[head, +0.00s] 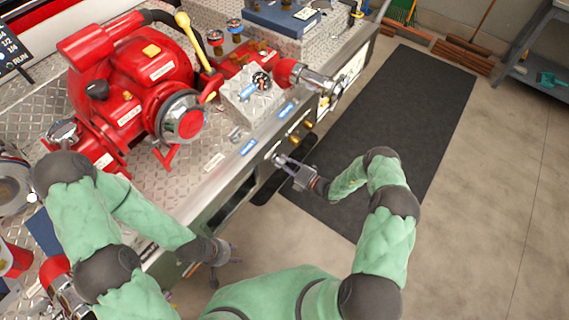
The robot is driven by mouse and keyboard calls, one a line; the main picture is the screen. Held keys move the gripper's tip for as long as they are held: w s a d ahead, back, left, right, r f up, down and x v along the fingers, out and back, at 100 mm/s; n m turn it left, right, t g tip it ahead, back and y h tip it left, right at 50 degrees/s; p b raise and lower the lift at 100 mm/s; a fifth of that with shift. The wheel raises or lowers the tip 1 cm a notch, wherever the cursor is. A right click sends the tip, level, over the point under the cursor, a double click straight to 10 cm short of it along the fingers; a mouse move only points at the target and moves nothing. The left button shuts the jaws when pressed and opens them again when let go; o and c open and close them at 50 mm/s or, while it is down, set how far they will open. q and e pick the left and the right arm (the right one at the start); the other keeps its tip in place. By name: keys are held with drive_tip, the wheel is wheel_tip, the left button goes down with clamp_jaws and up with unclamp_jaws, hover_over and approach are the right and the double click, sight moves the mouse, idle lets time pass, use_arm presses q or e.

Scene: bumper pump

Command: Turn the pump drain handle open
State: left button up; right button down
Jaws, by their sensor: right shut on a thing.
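The red pump (130,85) sits on the diamond-plate bumper deck, at the upper left of the head view. My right gripper (281,160) is at the front panel of the bumper, below the blue labels. Its fingers are shut on the pump drain handle, which they mostly hide, so I cannot tell how far it is turned. My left gripper (229,256) hangs in front of the bumper, low in the view, apart from the panel. Its fingers are too small and dark to tell open from shut.
Brass fittings (300,138) stick out of the panel just right of my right gripper. A red nozzle (290,73) and a silver valve block (252,98) stand on the deck above. A dark mat (415,110) lies on the floor.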

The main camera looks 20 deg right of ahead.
drive_tip(key=shift+n, duration=0.3)
drive_tip(key=n+b, duration=0.1)
drive_tip(key=n, duration=0.2)
drive_tip(key=shift+r, duration=0.1)
drive_tip(key=n+b, duration=0.1)
drive_tip(key=n, duration=0.4)
drive_tip(key=shift+a+n, duration=0.1)
drive_tip(key=shift+n, duration=0.3)
drive_tip(key=shift+s+a+f+n+b, duration=0.1)
drive_tip(key=shift+n+b, duration=0.15)
drive_tip(key=shift+n, duration=1.85)
drive_tip(key=shift+s+a+f+n+b, duration=0.1)
drive_tip(key=shift+n+b, duration=0.15)
drive_tip(key=shift+n, duration=1.85)
drive_tip(key=shift+f, duration=0.1)
drive_tip(key=c, duration=1.1)
unclamp_jaws()
drive_tip(key=shift+c, duration=0.2)
